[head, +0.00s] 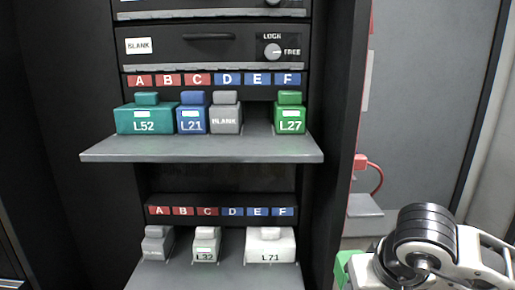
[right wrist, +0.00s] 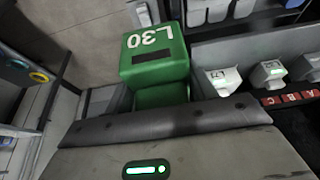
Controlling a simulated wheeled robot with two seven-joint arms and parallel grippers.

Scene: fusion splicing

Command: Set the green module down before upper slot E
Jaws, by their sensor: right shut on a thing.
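The green module marked L30 (right wrist: 155,57) is in my right gripper (right wrist: 160,94), which is shut on it. In the head view only a green edge of it (head: 343,268) shows at the lower right, beside my right arm, well right of and below the upper shelf. Upper slot E (head: 257,117), under the blue E label (head: 257,79), is empty. It lies between the grey BLANK module (head: 225,119) and another green module, L27 (head: 290,119). My left gripper is not in view.
The upper shelf (head: 200,149) juts out and also carries teal L52 (head: 145,121) and blue L21 (head: 192,121). The lower shelf (head: 215,277) holds white modules, including L32 (head: 205,248) and L71 (head: 270,248). A red cable (head: 376,175) hangs right of the rack.

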